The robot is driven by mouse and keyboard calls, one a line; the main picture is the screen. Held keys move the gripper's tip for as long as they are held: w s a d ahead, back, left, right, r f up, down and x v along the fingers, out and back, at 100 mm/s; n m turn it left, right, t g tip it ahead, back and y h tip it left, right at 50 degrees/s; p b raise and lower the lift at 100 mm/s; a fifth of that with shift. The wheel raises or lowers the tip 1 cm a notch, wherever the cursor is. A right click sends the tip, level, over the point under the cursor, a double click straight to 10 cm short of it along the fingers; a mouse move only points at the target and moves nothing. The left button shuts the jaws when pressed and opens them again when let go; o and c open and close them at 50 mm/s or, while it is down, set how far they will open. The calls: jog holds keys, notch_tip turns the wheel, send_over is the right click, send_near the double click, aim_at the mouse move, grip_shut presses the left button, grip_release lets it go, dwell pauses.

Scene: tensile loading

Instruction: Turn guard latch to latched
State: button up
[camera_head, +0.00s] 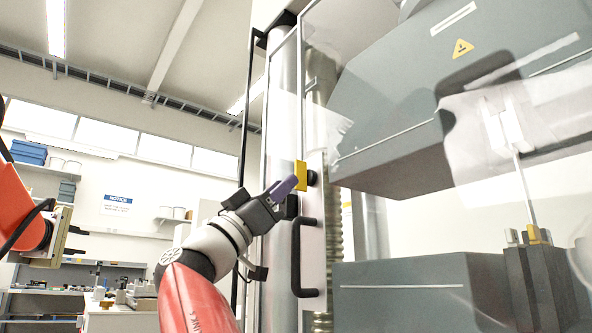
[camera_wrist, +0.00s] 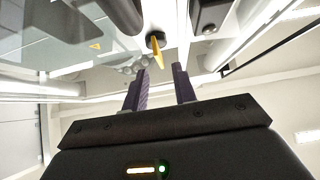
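The guard latch is a yellow plate (camera_head: 300,175) on a dark round pivot, mounted on the edge of the machine's guard door frame. In the wrist view the yellow latch (camera_wrist: 158,52) shows edge-on, just beyond the fingertips and roughly between them. My gripper (camera_head: 292,183) is at the latch from the left in the head view, its purple fingers close to or overlapping the plate. In the wrist view my gripper (camera_wrist: 161,74) has its two fingers apart, with nothing between them. I cannot tell whether a finger touches the latch.
A black door handle (camera_head: 297,257) stands just below the latch, close to my gripper. The transparent guard lies in front of the grey testing machine (camera_head: 405,285). An orange robot arm (camera_head: 22,215) is at the far left. Work benches (camera_head: 120,316) stand behind at lower left.

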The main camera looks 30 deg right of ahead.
aim_at(303, 176)
jog(key=shift+p+x, duration=0.85)
jog(key=shift+x, duration=1.15)
grip_shut()
